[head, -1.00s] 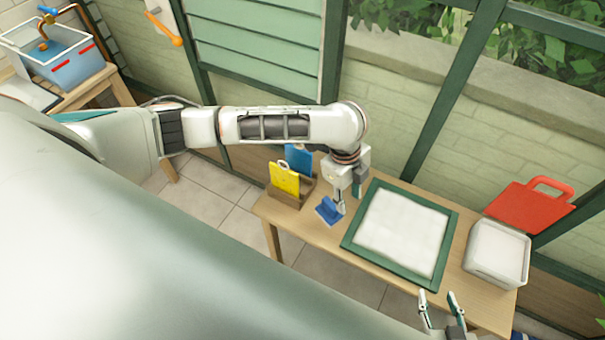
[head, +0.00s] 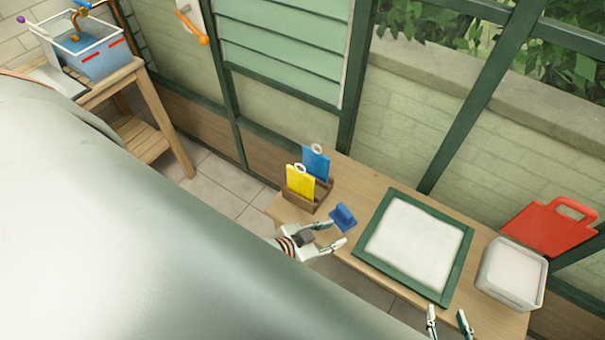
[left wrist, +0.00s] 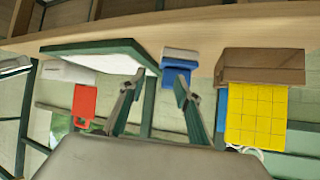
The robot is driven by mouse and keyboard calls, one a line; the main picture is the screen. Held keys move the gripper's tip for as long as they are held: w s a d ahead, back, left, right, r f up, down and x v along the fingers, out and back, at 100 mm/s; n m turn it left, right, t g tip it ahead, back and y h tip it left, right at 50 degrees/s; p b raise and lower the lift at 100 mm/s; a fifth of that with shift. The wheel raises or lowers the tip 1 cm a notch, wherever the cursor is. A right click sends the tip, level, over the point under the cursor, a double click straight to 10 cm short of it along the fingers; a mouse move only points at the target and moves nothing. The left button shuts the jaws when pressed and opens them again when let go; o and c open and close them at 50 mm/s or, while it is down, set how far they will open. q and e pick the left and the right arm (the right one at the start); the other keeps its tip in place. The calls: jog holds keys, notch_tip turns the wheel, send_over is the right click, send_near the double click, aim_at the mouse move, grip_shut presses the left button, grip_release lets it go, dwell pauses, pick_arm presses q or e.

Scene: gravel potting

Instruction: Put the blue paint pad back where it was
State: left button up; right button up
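The blue paint pad (head: 342,219) sits on the table with its raised handle up, between the wooden rack and the green-framed white panel. It also shows in the left wrist view (left wrist: 179,75), just beyond my fingertips. My left gripper (head: 331,236) is open and empty near the table's front edge, close to the pad and apart from it. Its two spread fingers show in the left wrist view (left wrist: 158,88). My right gripper (head: 449,313) is open and empty at the bottom of the head view, in front of the framed panel.
The wooden rack (head: 304,203) holds a yellow card (head: 299,182) and a blue card (head: 316,161). The green-framed panel (head: 362,256) fills the table's middle. A white bin (head: 513,275) and a red handled board (head: 548,228) stand at the right. A water tub (head: 95,62) is on another table.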

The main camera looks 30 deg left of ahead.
pick_arm(q)
jog(key=s+a+f+n+y, duration=0.1)
jog(key=s+a, duration=0.3)
jog(key=a, duration=0.2)
jog(key=shift+s+a+y, duration=0.15)
jog(key=shift+s+y, duration=0.05)
jog(key=shift+y, duration=0.1)
jog(key=shift+f, duration=0.1)
dwell(0.8)
